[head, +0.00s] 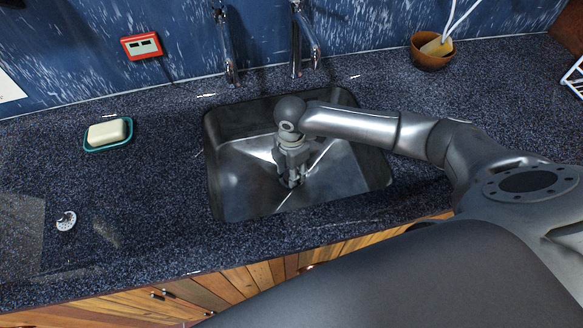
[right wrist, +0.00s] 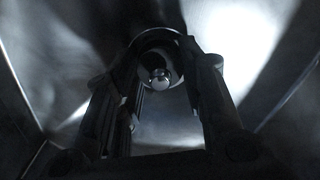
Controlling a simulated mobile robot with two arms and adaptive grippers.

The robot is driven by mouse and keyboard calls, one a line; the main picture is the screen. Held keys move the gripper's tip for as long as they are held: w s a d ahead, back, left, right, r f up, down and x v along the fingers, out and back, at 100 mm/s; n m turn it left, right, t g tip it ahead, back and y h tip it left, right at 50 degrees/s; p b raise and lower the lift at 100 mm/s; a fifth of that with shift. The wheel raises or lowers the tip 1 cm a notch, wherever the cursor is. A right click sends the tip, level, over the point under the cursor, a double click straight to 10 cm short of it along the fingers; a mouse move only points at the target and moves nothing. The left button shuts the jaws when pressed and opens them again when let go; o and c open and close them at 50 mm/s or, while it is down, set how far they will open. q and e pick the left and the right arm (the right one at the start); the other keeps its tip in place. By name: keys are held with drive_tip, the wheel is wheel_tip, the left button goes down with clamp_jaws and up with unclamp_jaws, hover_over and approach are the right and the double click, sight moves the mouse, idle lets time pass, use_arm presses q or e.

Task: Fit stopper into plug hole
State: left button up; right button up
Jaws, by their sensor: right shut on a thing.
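My right gripper (head: 291,182) points down inside the metal sink (head: 232,190), close to its floor. In the right wrist view its two fingers (right wrist: 162,75) are closed on the stopper (right wrist: 160,78), which shows a shiny round knob between them. A dark round rim shows around the knob; I cannot tell whether it is the stopper's edge or the plug hole. The plug hole is hidden by the gripper in the head view, so I cannot tell whether the stopper sits in it. My left gripper is not in view.
Two metal taps (head: 226,50) stand behind the sink. A soap bar (head: 105,132) in a teal dish (head: 92,149) and a small round metal piece (head: 66,221) lie on the left counter. A brown bowl (head: 432,62) stands at the back right. The left counter has free room.

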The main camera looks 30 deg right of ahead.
drive_tip(key=shift+f+p, duration=0.15)
drive_tip(key=shift+p, duration=0.6)
idle(1.0)
drive_tip(key=shift+f, duration=0.45)
idle(0.5)
drive_tip(key=shift+s+a+f, duration=0.15)
drive_tip(key=shift+s+f, duration=0.2)
drive_tip(key=shift+f, duration=0.05)
idle(0.6)
drive_tip(key=o, duration=1.1)
drive_tip(key=shift+f, duration=0.1)
drive_tip(key=shift+c, duration=0.2)
drive_tip(key=shift+w, duration=0.15)
drive_tip(key=o, duration=0.7)
drive_tip(key=shift+w, duration=0.15)
drive_tip(key=shift+c, duration=0.2)
drive_tip(key=shift+r+p, duration=0.25)
drive_tip(key=shift+p, duration=0.05)
